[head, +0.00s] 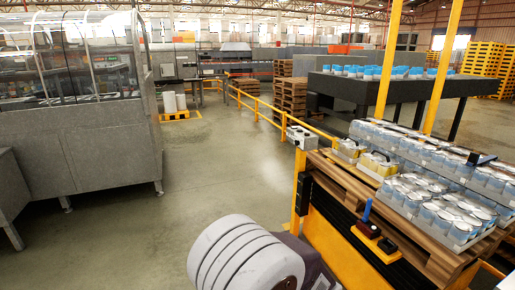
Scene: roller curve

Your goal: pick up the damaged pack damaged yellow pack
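Two small packs with yellow sides lie at the left edge of the pallet load on the right. One yellow pack (380,163) is nearer, and the other yellow pack (348,149) is just behind it to the left. Both have dark and pale tops. They are too small for me to tell which one is damaged. They rest beside trays of blue-and-white cans (440,205). Neither of my grippers shows in the head view.
The cans and packs stand on a wooden pallet (347,178) behind a yellow-framed station with a blue-handled control (367,212). A yellow post (388,62) rises behind the packs. A grey machine (95,130) stands left. Open floor (205,165) lies between.

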